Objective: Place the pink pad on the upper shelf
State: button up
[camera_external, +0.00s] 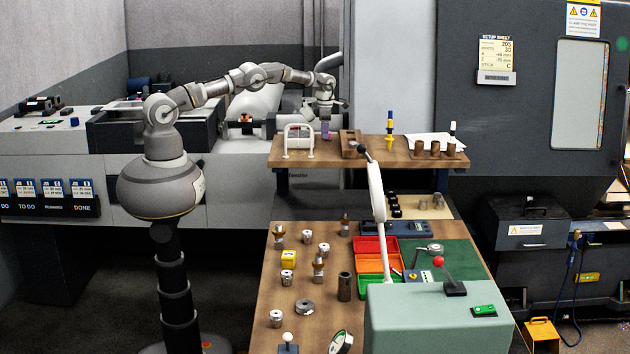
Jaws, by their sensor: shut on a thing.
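The upper shelf (384,153) is a raised wooden board behind the workbench. My gripper (325,116) points down above the shelf's left part, to the right of a white wire rack. It is shut on a small pinkish-purple piece (326,130), which looks like the pink pad. The piece hangs below the fingers, close over the shelf. I cannot tell whether its lower end touches the board. The fingertips are small and partly hidden in this view.
The white rack (285,141) and a wooden block (351,143) stand on either side of the piece. A yellow-and-blue tool (390,130) and several brown cups stand farther right. A lamp-like white arm (377,200) rises in front of the shelf. Metal parts crowd the lower bench (262,300).

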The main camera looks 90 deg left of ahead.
jog(key=shift+f, duration=0.1)
jog(key=o, duration=1)
notch_tip(320, 180, up, 12)
jog(key=shift+r+p, duration=0.15)
jog(key=shift+p, duration=0.45)
jog(key=shift+r, duration=0.1)
